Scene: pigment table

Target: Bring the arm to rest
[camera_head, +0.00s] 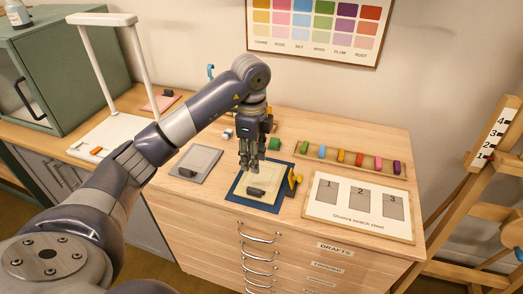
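My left arm reaches in from the left and bends down over the table. Its gripper (250,166) points down above the cream sheet (270,184) on a dark blue mat (237,194). I see nothing held between its fingers, but their gap is too small to judge. A small dark block (256,192) lies on the cream sheet just below the fingertips. My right gripper is not in view.
A grey plate (199,160) lies left of the mat. A yellow-handled item (293,181) is at its right edge. A numbered swatch sheet (340,220) lies right. A white frame stand (84,60) stands left.

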